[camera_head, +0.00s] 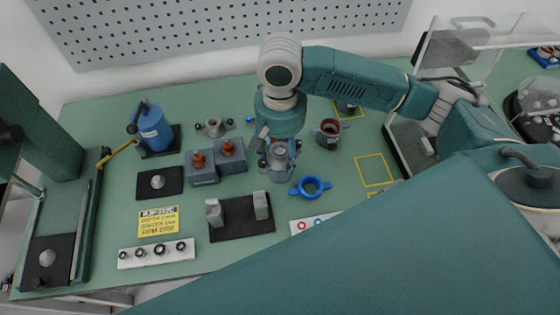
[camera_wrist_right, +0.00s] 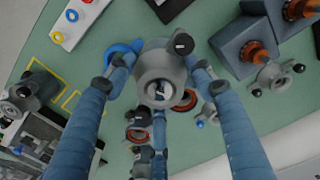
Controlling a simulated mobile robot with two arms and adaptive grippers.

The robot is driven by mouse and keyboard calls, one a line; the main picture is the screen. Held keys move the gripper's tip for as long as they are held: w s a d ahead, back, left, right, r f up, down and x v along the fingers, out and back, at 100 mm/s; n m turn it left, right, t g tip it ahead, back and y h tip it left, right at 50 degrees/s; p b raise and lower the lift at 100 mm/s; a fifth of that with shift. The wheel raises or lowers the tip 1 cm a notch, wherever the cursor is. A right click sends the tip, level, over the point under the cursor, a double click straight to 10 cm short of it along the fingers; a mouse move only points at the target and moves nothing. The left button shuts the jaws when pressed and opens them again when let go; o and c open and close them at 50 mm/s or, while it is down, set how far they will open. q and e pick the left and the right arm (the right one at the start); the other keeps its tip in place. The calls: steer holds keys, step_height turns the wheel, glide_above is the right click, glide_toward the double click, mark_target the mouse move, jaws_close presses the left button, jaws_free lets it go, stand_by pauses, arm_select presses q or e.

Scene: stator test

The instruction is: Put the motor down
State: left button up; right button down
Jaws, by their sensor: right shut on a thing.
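My right gripper (camera_head: 279,150) comes down from above over the middle of the green bench. Its fingers are shut on a grey motor (camera_head: 279,165), partly hidden by the gripper in the head view. In the right wrist view the motor (camera_wrist_right: 160,72) sits between the blue fingers of the gripper (camera_wrist_right: 155,85), its round open end towards the camera. I cannot tell whether the motor touches the bench. My left gripper is not in view.
A blue ring (camera_head: 310,187) lies just right of the motor. Two grey blocks with orange tops (camera_head: 203,176) stand to its left. A black fixture with two grey posts (camera_head: 232,228) lies in front. A yellow-outlined square (camera_head: 374,170) on the right is empty.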

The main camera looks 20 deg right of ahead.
steer(key=shift+w+f, duration=0.1)
steer(key=shift+f, duration=2.45)
steer(key=c, duration=1.2)
jaws_free()
steer(key=shift+f, duration=0.15)
steer(key=o, duration=0.5)
